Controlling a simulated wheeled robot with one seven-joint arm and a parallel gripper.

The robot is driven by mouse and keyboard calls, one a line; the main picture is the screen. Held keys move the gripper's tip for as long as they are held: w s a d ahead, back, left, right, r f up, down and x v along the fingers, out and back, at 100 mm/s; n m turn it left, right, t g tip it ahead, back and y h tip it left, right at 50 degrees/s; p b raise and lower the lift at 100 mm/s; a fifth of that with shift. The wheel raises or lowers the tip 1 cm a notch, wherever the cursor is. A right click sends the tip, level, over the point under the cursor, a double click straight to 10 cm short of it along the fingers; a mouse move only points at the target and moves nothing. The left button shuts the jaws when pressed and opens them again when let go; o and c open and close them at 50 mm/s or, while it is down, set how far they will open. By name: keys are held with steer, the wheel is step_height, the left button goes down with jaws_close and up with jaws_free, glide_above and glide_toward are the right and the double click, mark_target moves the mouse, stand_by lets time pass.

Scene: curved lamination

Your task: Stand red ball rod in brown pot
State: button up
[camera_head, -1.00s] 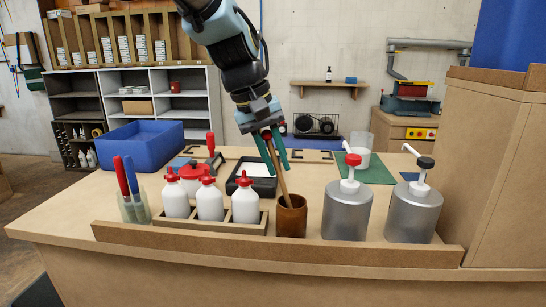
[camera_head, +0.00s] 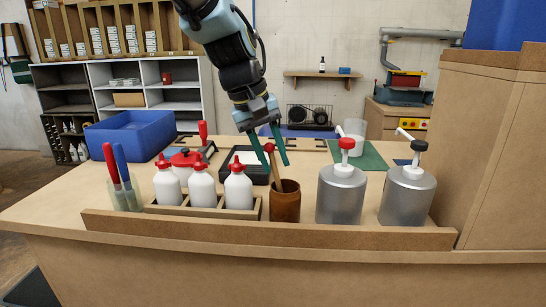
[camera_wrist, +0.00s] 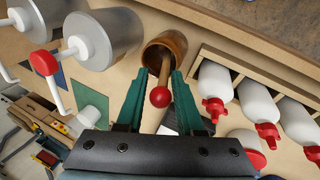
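The red ball rod stands in the brown pot (camera_head: 285,207), leaning left against its rim. Its red ball (camera_head: 269,147) is at the top, and its wooden shaft goes down into the pot; the lower end is hidden. My gripper (camera_head: 276,164) is above the pot, with its green fingers spread on either side of the rod. In the wrist view, the red ball (camera_wrist: 160,97) lies between the open fingers (camera_wrist: 158,78) with a gap on both sides. The brown pot (camera_wrist: 166,48) is beyond the fingertips there.
Right of the pot stand two metal pump bottles (camera_head: 341,195). Left are white bottles with red caps (camera_head: 202,186) in a wooden rack. A low wooden ledge (camera_head: 270,232) runs along the front edge. A black tray (camera_head: 249,165) lies behind the pot.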

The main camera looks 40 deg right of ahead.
steer(key=o, duration=0.3)
steer(key=v, duration=1)
steer(key=shift+r+b, duration=0.35)
steer(key=shift+r, duration=0.05)
steer(key=shift+a, duration=0.1)
stand_by(0.4)
